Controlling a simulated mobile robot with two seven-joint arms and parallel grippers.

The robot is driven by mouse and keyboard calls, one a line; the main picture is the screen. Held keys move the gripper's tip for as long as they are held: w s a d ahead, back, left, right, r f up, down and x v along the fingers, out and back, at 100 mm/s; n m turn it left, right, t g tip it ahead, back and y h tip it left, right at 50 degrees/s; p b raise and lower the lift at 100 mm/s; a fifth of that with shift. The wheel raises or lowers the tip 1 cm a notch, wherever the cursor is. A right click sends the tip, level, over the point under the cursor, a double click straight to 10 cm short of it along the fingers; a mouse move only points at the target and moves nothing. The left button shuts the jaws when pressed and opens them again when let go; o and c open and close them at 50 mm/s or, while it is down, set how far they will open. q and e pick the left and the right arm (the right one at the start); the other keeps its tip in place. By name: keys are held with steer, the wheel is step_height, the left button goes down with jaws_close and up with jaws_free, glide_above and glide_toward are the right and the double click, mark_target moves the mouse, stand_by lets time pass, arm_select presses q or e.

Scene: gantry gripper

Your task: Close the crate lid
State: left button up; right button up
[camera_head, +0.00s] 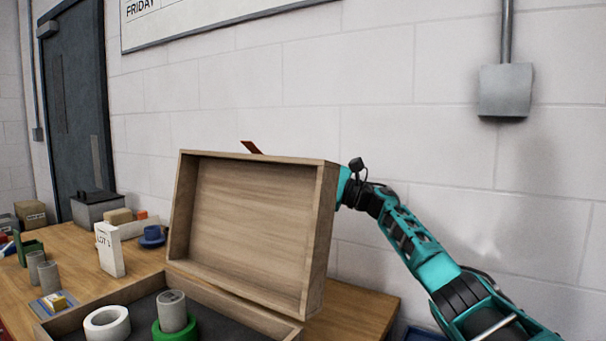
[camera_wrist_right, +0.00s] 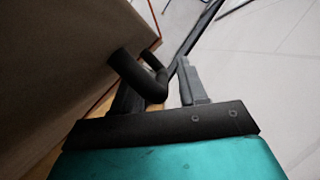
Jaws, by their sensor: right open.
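The wooden crate (camera_head: 240,313) stands on the table at the front, cut off by the bottom edge. Its lid (camera_head: 245,225) is open, standing up and tilted slightly back, with the hollow inside facing me. In the right wrist view the lid's outer face (camera_wrist_right: 50,60) fills the left, with a dark curved handle (camera_wrist_right: 135,72) on it. My right gripper (camera_wrist_right: 160,88) is open, and the handle's curved end lies at or between its fingers; contact is unclear. In the head view my right arm reaches behind the lid, which hides the fingers. My left gripper is not in view.
Inside the crate are a white roll (camera_head: 107,323), a green ring (camera_head: 175,330) and a grey cylinder (camera_head: 172,310). A white box (camera_head: 109,249), a blue object (camera_head: 152,237) and several small items stand on the table (camera_head: 70,240) to the left. A wall is close behind.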

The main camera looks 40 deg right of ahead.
jaws_close()
stand_by(0.3)
stand_by(0.3)
